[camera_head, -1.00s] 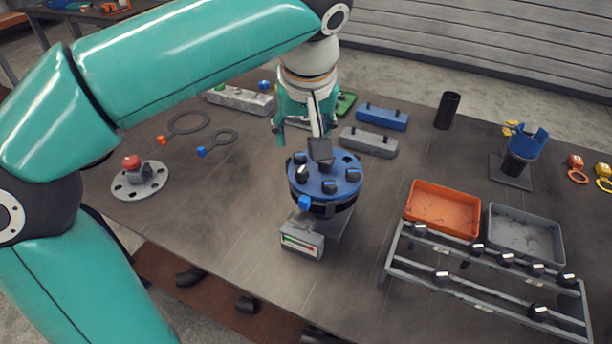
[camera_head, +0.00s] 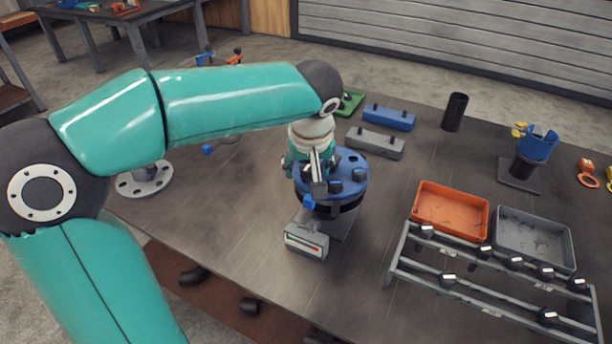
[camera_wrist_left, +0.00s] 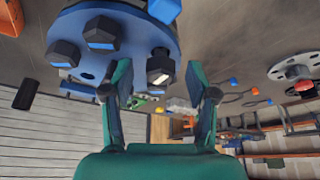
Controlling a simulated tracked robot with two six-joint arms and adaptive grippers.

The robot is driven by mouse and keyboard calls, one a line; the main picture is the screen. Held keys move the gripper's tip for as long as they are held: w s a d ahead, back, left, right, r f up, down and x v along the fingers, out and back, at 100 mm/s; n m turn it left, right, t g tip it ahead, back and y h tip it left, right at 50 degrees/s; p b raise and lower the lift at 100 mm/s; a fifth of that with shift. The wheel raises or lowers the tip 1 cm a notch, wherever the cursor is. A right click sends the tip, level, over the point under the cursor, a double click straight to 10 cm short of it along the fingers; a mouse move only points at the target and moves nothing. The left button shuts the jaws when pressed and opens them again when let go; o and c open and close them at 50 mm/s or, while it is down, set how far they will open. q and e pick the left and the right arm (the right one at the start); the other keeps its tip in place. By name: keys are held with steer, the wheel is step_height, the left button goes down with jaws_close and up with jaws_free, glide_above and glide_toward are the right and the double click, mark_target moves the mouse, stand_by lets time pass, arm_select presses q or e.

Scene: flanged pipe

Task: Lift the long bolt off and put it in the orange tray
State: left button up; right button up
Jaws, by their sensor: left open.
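The blue flange (camera_head: 352,161) sits on a dark pipe on a grey stand, with several black hex-headed bolts in it. In the left wrist view the flange (camera_wrist_left: 128,20) is at the upper left. A bolt (camera_wrist_left: 160,66) with a bright face shows between the fingers of my left gripper (camera_wrist_left: 161,80), which is open. I cannot tell whether it is the long bolt. In the head view my left gripper (camera_head: 318,190) is over the left side of the flange and hides part of it. The orange tray (camera_head: 451,210) is at the right and looks empty. My right gripper is not in view.
A grey tray (camera_head: 534,238) stands beside the orange one, behind a rack (camera_head: 470,280) holding several black pieces. A gauge box (camera_head: 306,240) is in front of the flange. Grey (camera_head: 376,142) and blue (camera_head: 389,117) blocks lie behind it. The table left of the gauge box is clear.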

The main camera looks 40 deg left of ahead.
arm_select(q)
steer(key=shift+c, duration=0.3)
jaws_close()
steer(key=shift+r, duration=0.1)
step_height(320, 180, up, 20)
steer(key=p, duration=0.4)
stand_by(0.4)
steer(key=shift+r+p, duration=2.4)
steer(key=shift+p, duration=0.25)
